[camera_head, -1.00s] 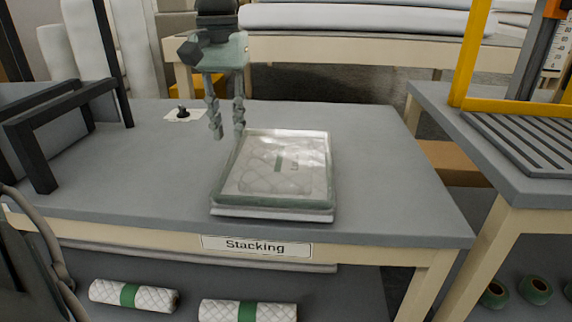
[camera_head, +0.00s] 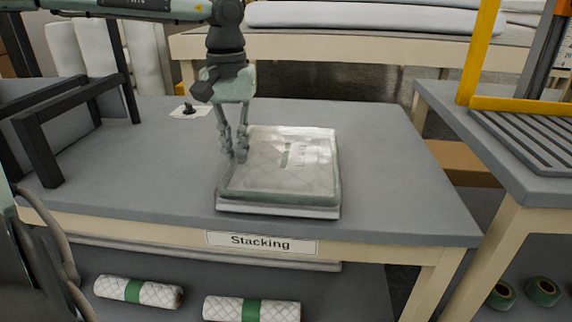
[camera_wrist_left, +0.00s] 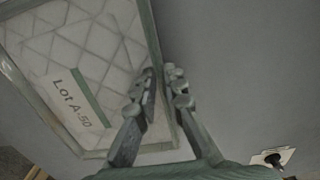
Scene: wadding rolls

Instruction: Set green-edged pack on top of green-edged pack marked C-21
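A flat quilted pack (camera_head: 265,180) with a green edge and clear cover lies near the front of the Stacking table. The left wrist view shows its label reading Lot A-50 on the pack (camera_wrist_left: 95,60). A white layer (camera_head: 280,210) shows beneath its front edge; I cannot tell whether that is another pack. No mark C-21 is readable. My left gripper (camera_head: 235,155) points down at the pack's left edge. In the left wrist view its fingertips (camera_wrist_left: 160,73) are close together, one on each side of that edge, and appear shut on it. My right gripper is not in view.
The Stacking table (camera_head: 390,180) is clear to the right of the pack. A black frame (camera_head: 75,110) stands at the left. A small black knob (camera_head: 189,110) sits behind the pack. Quilted rolls (camera_head: 250,309) lie on the lower shelf. A yellow-framed table (camera_head: 500,150) stands right.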

